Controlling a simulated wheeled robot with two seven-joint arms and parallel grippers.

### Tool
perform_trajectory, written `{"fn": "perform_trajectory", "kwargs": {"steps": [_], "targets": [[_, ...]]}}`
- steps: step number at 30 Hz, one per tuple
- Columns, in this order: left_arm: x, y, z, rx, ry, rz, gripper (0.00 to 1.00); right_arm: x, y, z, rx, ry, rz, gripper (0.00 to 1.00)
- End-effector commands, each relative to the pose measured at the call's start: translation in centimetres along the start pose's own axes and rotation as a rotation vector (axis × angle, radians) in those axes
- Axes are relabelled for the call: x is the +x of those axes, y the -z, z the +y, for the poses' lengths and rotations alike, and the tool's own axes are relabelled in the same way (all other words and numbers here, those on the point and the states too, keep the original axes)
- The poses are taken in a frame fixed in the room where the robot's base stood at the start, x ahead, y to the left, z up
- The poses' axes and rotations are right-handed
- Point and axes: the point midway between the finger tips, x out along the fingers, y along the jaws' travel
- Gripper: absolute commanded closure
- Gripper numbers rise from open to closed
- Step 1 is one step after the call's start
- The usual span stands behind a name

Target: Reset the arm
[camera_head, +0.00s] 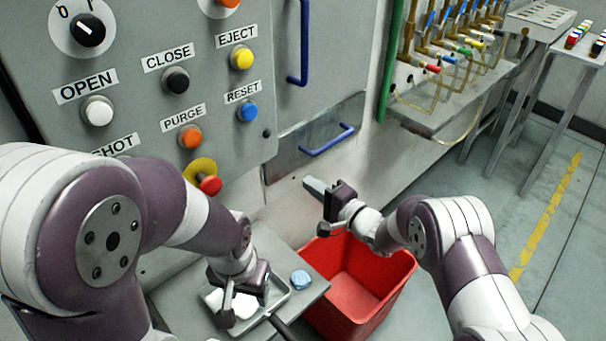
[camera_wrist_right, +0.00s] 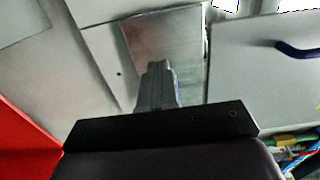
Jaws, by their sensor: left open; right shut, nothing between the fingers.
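My right arm (camera_head: 455,225) comes in from the lower right in the head view. Its gripper (camera_head: 316,187) is shut and empty, pointing left toward the grey machine, near the lower panel with a blue handle. The shut fingers also show in the right wrist view (camera_wrist_right: 158,85), in front of a metal panel. My left arm (camera_head: 130,205) comes in from the left. Its gripper (camera_head: 245,303) is open and points down over a small metal tray (camera_head: 283,297). A white item (camera_head: 241,306) lies in the tray, partly hidden by the gripper.
The machine panel (camera_head: 215,70) has several labelled buttons and a red stop knob (camera_head: 209,185). A red bin (camera_head: 345,310) stands below my right gripper. A blue object (camera_head: 300,280) lies beside the tray.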

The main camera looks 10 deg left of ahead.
Motion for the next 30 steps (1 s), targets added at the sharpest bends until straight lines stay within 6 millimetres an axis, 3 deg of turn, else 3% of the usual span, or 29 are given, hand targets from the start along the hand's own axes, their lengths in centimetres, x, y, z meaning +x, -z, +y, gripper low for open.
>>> {"fn": "perform_trajectory", "kwargs": {"steps": [6,14,16,17,18,20,22,25,27,30], "targets": [[-0.6,0.1,0.0,0.0,0.0,0.0,0.47,-3.8,0.1,0.0,0.001,-0.002,0.002,1.0],[-0.6,0.1,0.0,0.0,0.0,0.0,0.47,-4.6,0.1,0.2,-0.052,-0.01,0.003,1.0],[-0.6,0.1,0.0,0.0,0.0,0.0,0.47,-4.8,0.8,2.1,-0.194,-0.1,0.033,1.0],[-0.5,0.1,0.0,0.0,0.0,0.0,0.47,-5.4,1.3,4.0,-0.271,-0.186,0.057,1.0],[-0.6,0.1,0.0,0.0,0.0,0.0,0.47,-6.9,2.0,6.8,-0.38,-0.34,0.081,1.0],[-0.6,0.1,0.0,0.0,0.0,0.0,0.47,-10.7,3.2,9.9,-0.569,-0.631,0.079,1.0],[-0.6,0.1,0.0,0.0,0.0,0.0,0.47,-17.3,3.8,11.2,-0.723,-0.971,-0.007,1.0],[-0.6,0.1,0.0,0.0,0.0,0.0,0.47,-25.6,2.1,10.5,-0.773,-1.277,-0.205,1.0],[-0.6,0.1,0.0,0.0,0.0,0.0,0.47,-30.1,0.0,9.2,-0.748,-1.392,-0.334,1.0],[-0.6,0.1,0.0,0.0,0.0,0.0,0.47,-35.2,-3.5,7.1,-0.678,-1.477,-0.483,1.0]]}}
